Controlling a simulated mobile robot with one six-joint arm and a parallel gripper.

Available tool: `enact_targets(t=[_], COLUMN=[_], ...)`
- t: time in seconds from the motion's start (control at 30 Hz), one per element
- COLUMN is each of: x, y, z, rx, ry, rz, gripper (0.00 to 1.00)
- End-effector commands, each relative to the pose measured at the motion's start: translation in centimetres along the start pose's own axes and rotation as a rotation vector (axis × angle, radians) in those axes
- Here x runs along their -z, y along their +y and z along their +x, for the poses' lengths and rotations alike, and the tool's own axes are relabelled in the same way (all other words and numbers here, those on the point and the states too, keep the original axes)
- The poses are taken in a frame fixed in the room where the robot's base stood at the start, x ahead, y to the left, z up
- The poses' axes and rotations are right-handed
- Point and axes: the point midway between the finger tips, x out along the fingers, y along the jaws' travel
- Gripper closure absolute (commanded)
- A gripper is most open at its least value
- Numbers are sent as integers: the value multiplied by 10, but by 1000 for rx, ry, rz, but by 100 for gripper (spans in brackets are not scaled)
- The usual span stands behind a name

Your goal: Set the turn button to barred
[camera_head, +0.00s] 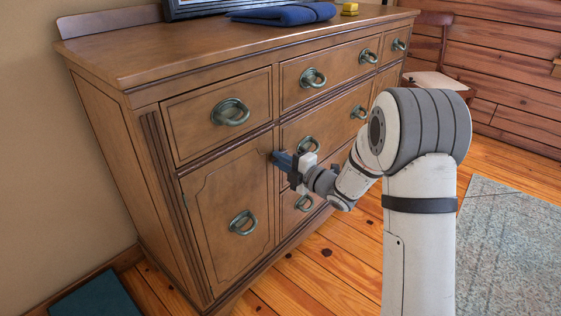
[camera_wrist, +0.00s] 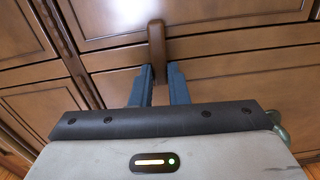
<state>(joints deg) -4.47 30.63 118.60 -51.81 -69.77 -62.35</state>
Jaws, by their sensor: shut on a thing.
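The turn button (camera_wrist: 156,42) is a small brown wooden bar on the dresser front, seen at the top middle of the wrist view. Its upper end shows beyond my fingertips and its lower part lies between them. My gripper (camera_wrist: 160,72) is shut on it with its two blue-grey fingers, one on each side. In the head view my gripper (camera_head: 279,158) reaches the dresser front at the upper right edge of the cabinet door (camera_head: 215,200). There the gripper hides the button, so I cannot tell its setting.
The wooden dresser (camera_head: 130,75) has several drawers with green ring handles; the door handle (camera_head: 242,222) hangs below left of my gripper. A folded blue cloth (camera_head: 285,15) and a yellow item (camera_head: 349,9) lie on top. A chair (camera_head: 440,80) stands behind right; a rug (camera_head: 510,245) lies right.

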Motion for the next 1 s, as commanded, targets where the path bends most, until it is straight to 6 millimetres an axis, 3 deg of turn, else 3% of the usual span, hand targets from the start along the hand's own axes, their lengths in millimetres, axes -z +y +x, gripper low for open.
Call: enact_targets(t=[0.03, 0.07, 0.33, 0.63, 1.0], x=[-1, -1, 0, 0, -1], y=[-1, -1, 0, 1, 2], z=[0, 0, 0, -5, -63], rx=[2, 1, 1, 0, 1], ry=[-2, -2, -1, -1, -3], rz=[1, 2, 1, 2, 3], gripper=[100, 85, 64, 64, 64])
